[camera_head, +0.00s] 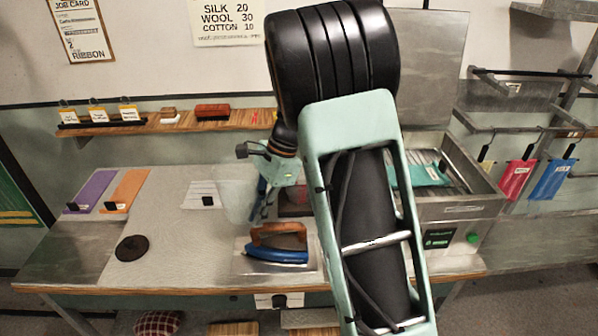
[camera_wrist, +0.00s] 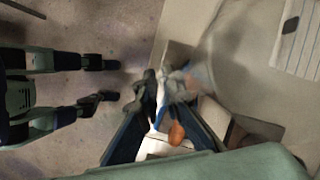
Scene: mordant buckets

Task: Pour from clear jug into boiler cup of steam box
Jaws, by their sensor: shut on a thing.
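The clear jug (camera_head: 236,201) is a faint, see-through shape above the middle of the table in the head view, left of my gripper. It looks about upright; I cannot tell whether its base touches the table. My gripper (camera_head: 261,205) is shut on the jug at its right side. In the wrist view, the jug (camera_wrist: 226,58) blurs beyond my gripper's fingertips (camera_wrist: 163,88). The metal steam box (camera_head: 462,209) stands at the right end of the table with its lid (camera_head: 428,60) raised. I cannot make out the boiler cup; my arm hides part of the box's left side.
A blue iron (camera_head: 277,252) with a brown handle sits on a plate in front of the jug. A dark round disc (camera_head: 132,248) and purple (camera_head: 92,191) and orange (camera_head: 127,190) strips lie left. A wooden shelf (camera_head: 180,123) runs behind. Coloured tags hang at right.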

